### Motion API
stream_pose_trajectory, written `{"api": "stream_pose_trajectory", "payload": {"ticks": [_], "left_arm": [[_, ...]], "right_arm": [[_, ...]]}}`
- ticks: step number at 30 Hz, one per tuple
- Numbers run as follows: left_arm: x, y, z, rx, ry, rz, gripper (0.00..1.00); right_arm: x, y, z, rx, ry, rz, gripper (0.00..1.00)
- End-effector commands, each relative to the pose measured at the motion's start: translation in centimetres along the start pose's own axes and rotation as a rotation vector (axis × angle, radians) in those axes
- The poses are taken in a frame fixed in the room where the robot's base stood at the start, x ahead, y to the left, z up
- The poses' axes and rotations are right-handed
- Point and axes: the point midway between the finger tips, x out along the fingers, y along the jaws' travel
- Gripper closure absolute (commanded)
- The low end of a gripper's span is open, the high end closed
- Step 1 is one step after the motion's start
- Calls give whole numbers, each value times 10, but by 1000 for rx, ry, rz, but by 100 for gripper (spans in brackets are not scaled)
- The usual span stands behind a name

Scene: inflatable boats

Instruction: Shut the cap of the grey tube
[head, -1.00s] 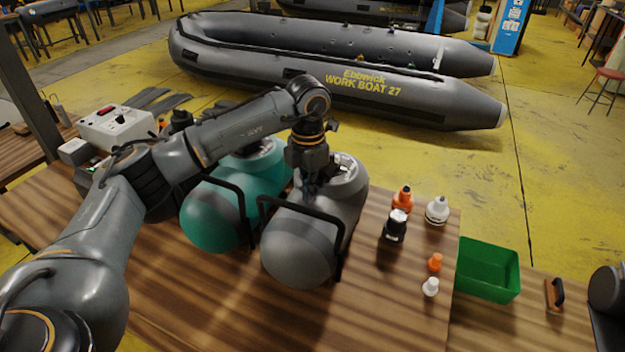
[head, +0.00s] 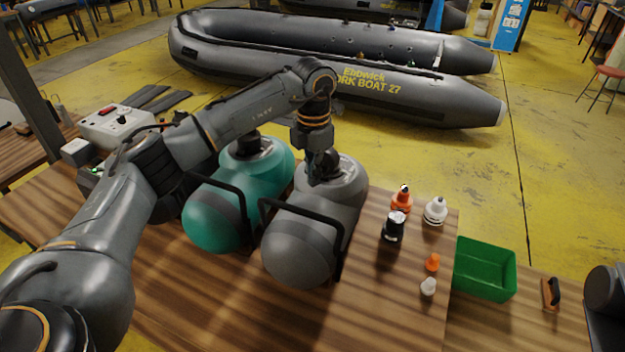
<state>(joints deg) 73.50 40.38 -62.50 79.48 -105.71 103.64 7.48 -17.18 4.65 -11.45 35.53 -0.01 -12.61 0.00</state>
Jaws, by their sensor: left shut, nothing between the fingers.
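My left gripper (head: 322,172) is shut and empty. It points down at the valve patch on top of the grey tube's far part. A dark shape beside the fingertips may be the valve's cap. The gripper and wrist hide much of the valve, so I cannot tell how the cap sits or whether the fingers touch it. My right gripper is not in view.
A teal tube (head: 213,215) lies close left of the grey one. A green bin (head: 486,285) and a wooden-backed brush (head: 551,294) lie further right. A grey boat (head: 330,75) fills the background.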

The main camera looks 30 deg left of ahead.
Motion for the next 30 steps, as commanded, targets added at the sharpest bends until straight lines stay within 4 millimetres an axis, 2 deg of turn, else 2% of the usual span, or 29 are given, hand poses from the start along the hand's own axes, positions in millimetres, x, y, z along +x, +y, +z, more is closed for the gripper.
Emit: {"api": "stream_pose_trajectory", "payload": {"ticks": [5,30], "left_arm": [[-10,4,7,-1,-2,1,100],[-27,20,36,-1,-2,0,100]], "right_arm": [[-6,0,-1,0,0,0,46],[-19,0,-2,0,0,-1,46]]}}
